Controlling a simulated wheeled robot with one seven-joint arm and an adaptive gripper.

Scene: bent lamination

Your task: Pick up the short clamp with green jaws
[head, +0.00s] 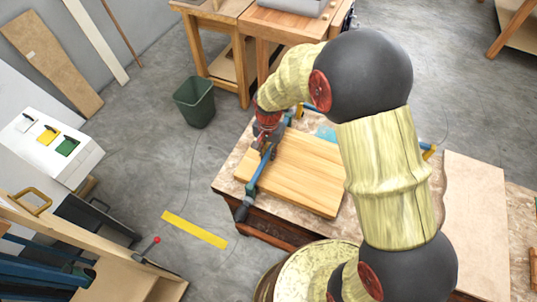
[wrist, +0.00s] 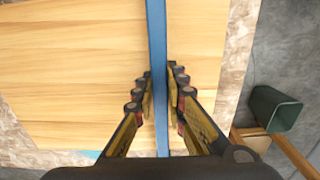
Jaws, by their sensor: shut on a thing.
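A clamp with a long blue bar (head: 257,174) and a dark handle lies across the left part of a light wooden board (head: 300,175) on the workbench. In the wrist view its blue bar (wrist: 157,40) runs straight away between my fingers. My gripper (head: 267,143) is at the far part of this bar, shut on it from both sides; its fingers also show in the wrist view (wrist: 159,85).
Another blue bar with a yellow end (head: 430,152) shows behind my arm at the bench's right. A green bin (head: 195,102) stands on the floor beyond the bench. A white box with yellow and green parts (head: 48,145) is at left. Floor left of the bench is mostly clear.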

